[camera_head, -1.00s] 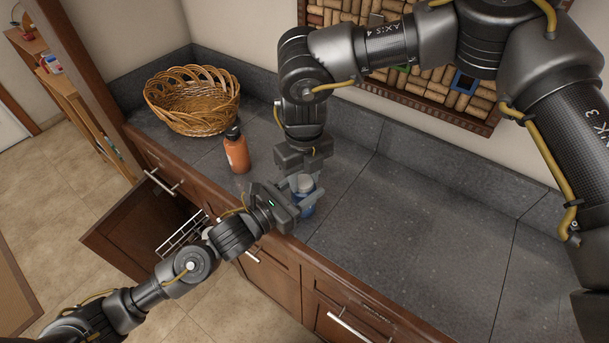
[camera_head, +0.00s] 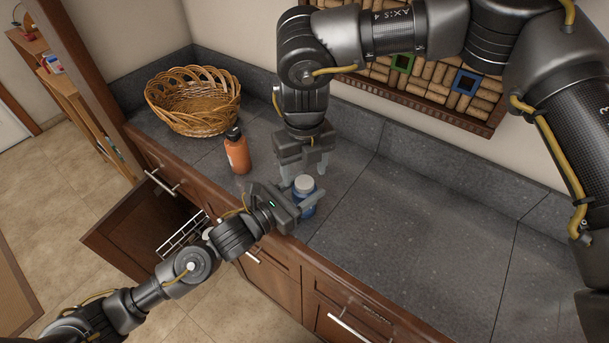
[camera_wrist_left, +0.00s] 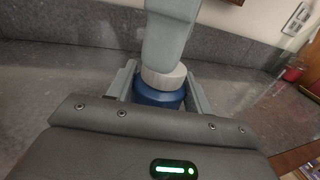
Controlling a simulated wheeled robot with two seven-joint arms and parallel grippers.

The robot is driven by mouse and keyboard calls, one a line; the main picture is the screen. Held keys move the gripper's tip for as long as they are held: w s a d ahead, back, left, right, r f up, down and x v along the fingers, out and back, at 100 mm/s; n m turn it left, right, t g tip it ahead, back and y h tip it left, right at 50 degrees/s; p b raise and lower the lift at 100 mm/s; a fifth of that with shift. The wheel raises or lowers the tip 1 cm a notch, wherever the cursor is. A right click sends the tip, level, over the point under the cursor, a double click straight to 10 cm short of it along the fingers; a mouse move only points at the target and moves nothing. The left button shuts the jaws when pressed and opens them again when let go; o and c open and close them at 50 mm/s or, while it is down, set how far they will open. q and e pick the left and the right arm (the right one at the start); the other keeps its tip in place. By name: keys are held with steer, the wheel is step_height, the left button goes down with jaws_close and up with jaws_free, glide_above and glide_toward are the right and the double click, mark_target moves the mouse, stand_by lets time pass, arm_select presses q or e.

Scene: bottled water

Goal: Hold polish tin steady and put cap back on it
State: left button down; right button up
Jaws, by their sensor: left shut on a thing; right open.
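The polish tin (camera_head: 308,207) is blue and stands upright near the counter's front edge. Its pale grey-white cap (camera_head: 304,184) sits on top of it; I cannot tell how tightly. My left gripper (camera_head: 302,197) is shut around the tin's body from the front left. In the left wrist view, the tin (camera_wrist_left: 160,96) shows between my left fingers, with the cap (camera_wrist_left: 164,78) above it. My right gripper (camera_head: 307,170) is open and points down just above and behind the cap. In the left wrist view, one right finger (camera_wrist_left: 170,42) covers part of the cap's top.
An orange bottle with a dark cap (camera_head: 237,153) stands left of the tin. A wicker basket (camera_head: 190,125) is at the back left. The counter (camera_head: 420,235) to the right is clear.

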arm_select(q)
steer(key=shift+f, duration=0.15)
arm_select(e)
step_height(320, 180, up, 9)
steer(key=shift+r, duration=0.15)
arm_select(q)
steer(key=c, duration=0.5)
jaws_free()
steer(key=b+v, duration=0.3)
steer(key=v, duration=0.6)
steer(key=shift+s+a, duration=0.2)
steer(key=shift+a, duration=0.1)
steer(key=shift+s+a+b, duration=0.3)
steer(key=shift+s+a, duration=0.1)
arm_select(e)
steer(key=shift+f, duration=1.85)
arm_select(q)
steer(key=shift+d, duration=0.1)
